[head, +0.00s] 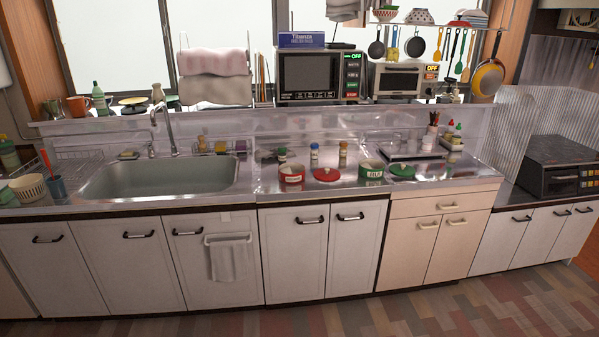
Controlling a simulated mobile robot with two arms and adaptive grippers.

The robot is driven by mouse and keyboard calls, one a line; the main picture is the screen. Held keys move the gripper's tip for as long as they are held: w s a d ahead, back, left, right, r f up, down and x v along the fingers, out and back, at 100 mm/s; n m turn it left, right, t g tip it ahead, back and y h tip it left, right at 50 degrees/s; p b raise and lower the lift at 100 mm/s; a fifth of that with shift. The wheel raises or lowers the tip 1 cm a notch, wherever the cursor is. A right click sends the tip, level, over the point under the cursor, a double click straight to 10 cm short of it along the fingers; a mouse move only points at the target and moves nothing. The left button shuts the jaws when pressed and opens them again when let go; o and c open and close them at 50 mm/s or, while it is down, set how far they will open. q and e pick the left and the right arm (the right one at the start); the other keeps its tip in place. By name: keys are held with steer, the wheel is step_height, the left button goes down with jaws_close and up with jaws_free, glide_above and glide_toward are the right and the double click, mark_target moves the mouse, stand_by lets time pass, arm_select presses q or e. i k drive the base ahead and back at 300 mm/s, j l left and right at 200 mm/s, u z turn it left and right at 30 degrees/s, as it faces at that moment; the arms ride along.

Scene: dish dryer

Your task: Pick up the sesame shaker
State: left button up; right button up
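Three small shaker-like bottles stand upright at the back of the steel counter in the head view. One is a dark bottle with a green top (282,155). One is a bottle with a blue cap (314,155). One is a yellowish bottle with a brown cap (343,155). Their labels are too small to read, so I cannot tell which is the sesame shaker. Neither of my grippers is in view.
In front of the bottles are a red pot (291,175), a red lid (326,175), a green-rimmed pot (371,170) and a green lid (402,170). The sink (160,178) is left. A microwave (309,76) sits above. The floor (330,318) is clear.

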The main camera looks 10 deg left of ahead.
mark_target(343, 145)
steer(key=i+u, duration=0.1)
steer(key=i, duration=0.45)
steer(key=i+l+u, duration=0.1)
steer(key=i, duration=0.45)
steer(key=i+l+u, duration=0.1)
steer(key=i, duration=0.45)
